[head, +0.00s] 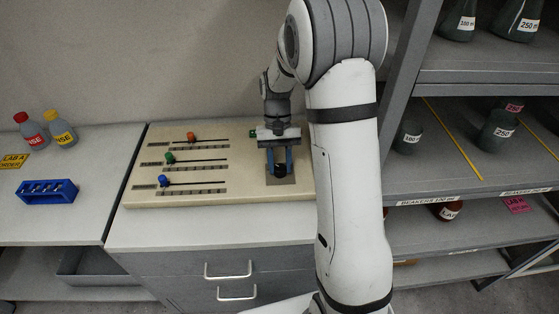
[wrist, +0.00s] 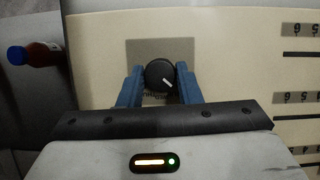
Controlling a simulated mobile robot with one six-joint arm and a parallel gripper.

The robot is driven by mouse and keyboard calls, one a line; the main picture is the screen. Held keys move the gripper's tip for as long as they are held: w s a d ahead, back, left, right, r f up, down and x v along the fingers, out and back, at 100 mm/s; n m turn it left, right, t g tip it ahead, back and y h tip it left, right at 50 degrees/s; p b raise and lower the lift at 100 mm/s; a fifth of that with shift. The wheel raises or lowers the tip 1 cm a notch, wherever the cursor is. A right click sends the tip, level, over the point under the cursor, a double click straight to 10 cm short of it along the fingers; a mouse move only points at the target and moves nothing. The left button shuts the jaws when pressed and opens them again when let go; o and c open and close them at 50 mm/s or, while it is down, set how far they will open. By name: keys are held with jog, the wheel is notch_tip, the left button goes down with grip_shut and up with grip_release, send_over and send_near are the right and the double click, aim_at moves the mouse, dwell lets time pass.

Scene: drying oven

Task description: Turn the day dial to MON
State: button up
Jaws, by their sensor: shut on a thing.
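The day dial is a round black knob (wrist: 161,75) with a white pointer line, set on a grey plate (wrist: 182,48) on the cream panel. In the wrist view its pointer slants toward the lower right. My gripper (wrist: 160,85) has its blue fingers on both sides of the knob, shut on it. The lettering below the knob is partly hidden and too small to read. In the head view my gripper (head: 279,168) is at the right part of the panel (head: 220,198), over the dial.
Three sliders with orange (head: 191,137), green (head: 170,158) and blue (head: 164,180) knobs lie left of the dial. A blue rack (head: 47,193) and two bottles (head: 60,128) stand further left. A shelf with flasks (head: 497,132) stands close on the right.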

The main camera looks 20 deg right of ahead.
jog(key=shift+w+a+n+h, duration=0.1)
jog(key=shift+n+h, duration=0.3)
jog(key=shift+n, duration=0.8)
jog(key=o, duration=1)
jog(key=v, duration=0.7)
jog(key=shift+w+r, duration=0.15)
jog(key=shift+r, duration=0.2)
